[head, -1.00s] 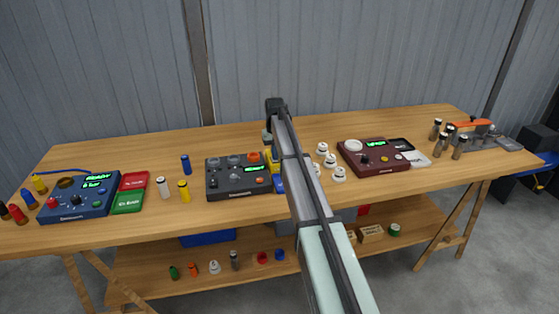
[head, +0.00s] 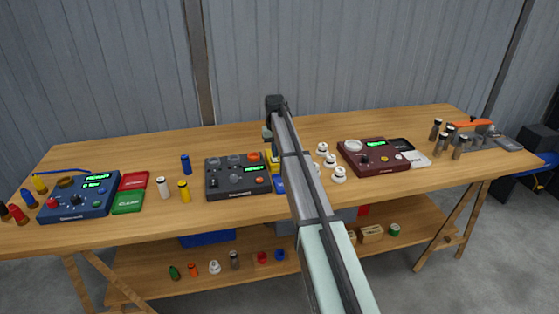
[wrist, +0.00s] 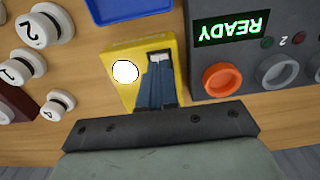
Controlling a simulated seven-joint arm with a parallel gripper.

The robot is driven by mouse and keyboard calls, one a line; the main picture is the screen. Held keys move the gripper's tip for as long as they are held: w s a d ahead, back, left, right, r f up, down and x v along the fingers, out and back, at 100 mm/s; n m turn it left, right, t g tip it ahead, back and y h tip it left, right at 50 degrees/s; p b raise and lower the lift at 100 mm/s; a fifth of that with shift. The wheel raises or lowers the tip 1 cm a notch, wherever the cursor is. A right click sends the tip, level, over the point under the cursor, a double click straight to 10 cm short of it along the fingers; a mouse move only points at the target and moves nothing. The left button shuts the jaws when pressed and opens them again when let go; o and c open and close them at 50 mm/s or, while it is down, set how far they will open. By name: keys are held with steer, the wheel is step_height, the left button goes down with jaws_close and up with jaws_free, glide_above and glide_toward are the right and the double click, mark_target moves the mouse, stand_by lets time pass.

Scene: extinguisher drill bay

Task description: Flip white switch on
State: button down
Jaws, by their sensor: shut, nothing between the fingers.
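A yellow box (wrist: 118,62) lies on the bench with a round white disc (wrist: 125,72) on its face in the wrist view. Beside the disc is a pale-edged switch area (wrist: 160,57), largely covered by my fingers. In the head view only a sliver of the yellow box (head: 273,157) shows beside my arm. My gripper (wrist: 158,72) is shut and empty, with its blue-grey fingertips over the switch area. I cannot tell if they touch it, and the switch's position is hidden.
A dark grey panel (head: 238,187) stands just left of the yellow box; its display (wrist: 229,27) reads READY, upside down in the wrist view. Several white numbered knobs (wrist: 46,26) and a maroon panel (head: 372,167) stand to the right. A blue tray (wrist: 130,8) borders the box.

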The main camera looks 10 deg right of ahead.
steer(key=shift+r, duration=2.6)
